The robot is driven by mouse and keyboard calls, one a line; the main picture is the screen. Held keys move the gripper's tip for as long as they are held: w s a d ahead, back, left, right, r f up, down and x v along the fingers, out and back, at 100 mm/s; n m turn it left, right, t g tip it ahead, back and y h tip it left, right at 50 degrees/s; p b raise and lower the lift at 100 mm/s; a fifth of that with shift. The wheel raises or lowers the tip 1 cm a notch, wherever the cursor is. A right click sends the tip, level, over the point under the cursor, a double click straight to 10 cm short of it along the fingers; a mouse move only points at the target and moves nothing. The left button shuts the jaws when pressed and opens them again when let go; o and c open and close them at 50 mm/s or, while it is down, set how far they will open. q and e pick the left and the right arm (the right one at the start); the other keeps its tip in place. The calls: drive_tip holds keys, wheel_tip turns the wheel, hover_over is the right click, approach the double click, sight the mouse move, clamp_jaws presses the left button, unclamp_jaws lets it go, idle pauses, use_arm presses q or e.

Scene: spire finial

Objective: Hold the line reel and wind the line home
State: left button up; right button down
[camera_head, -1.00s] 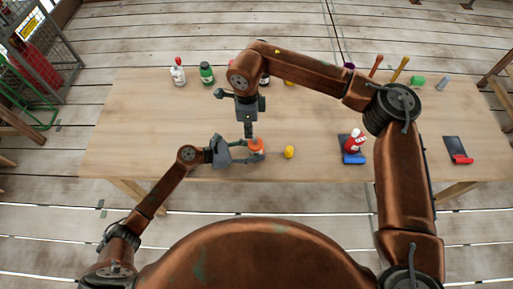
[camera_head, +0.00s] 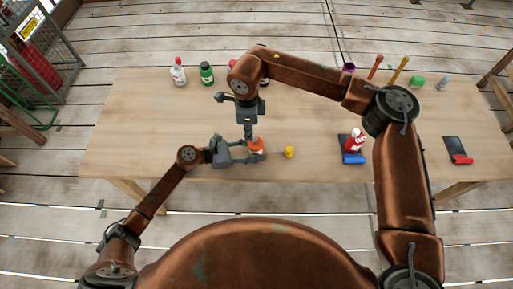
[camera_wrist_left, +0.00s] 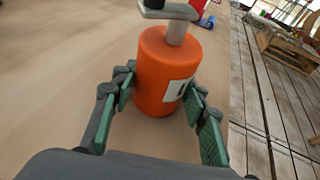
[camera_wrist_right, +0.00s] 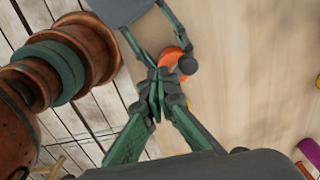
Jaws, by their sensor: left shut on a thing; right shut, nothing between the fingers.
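The line reel (camera_head: 257,147) is an orange upright cylinder near the table's front edge. In the left wrist view the reel (camera_wrist_left: 160,75) has a pale label, and a grey shaft and crank arm (camera_wrist_left: 168,12) on top. My left gripper (camera_wrist_left: 158,98) is shut around the reel's sides; it also shows in the head view (camera_head: 246,151). My right gripper (camera_head: 248,136) is shut and empty, pointing down just above the reel's top.
A small yellow thing (camera_head: 289,152) stands right of the reel. A red-and-white bottle (camera_head: 355,142) stands by a blue item (camera_head: 353,158). Bottles, including a green one (camera_head: 206,73), stand at the back left. A dark pad with a red roll (camera_head: 461,158) lies far right.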

sight(249, 144)
drive_tip(key=shift+f, duration=0.15)
idle(0.5)
drive_tip(key=shift+f, duration=1.4)
drive_tip(key=shift+w, duration=0.2)
drive_tip(key=shift+w+d, duration=0.25)
drive_tip(key=shift+w, duration=0.35)
drive_tip(key=shift+a+r, duration=0.1)
drive_tip(key=shift+a, duration=0.15)
wheel_tip(249, 144, up, 7)
idle(0.9)
